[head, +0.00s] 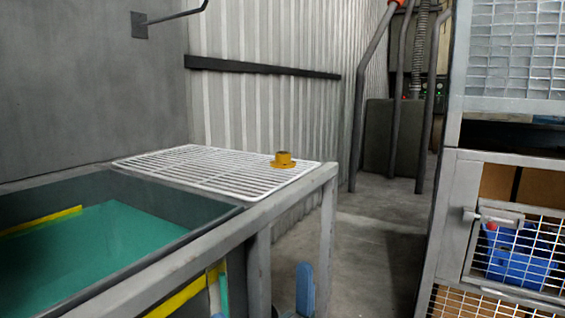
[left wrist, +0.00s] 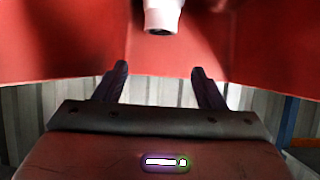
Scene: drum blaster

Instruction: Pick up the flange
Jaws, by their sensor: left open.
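The flange (head: 283,160) is a small orange-yellow ring with a wider base. In the head view it sits on a white wire rack (head: 205,170), near the rack's right end. My left gripper (left wrist: 158,80) shows in the left wrist view with its two dark fingers apart and nothing between them. It faces a red surface (left wrist: 200,40) with a white cylindrical nozzle (left wrist: 162,14). The flange is not in the left wrist view. Neither gripper shows in the head view, so I cannot tell the left gripper's distance to the flange.
The rack lies on a grey metal frame (head: 290,205) beside an open bin with a teal inside (head: 110,240). A mesh-door cabinet (head: 460,200) holding a blue crate (head: 515,262) stands at the right. Bare floor (head: 375,240) lies between frame and cabinet. Dark pipes (head: 398,110) stand behind.

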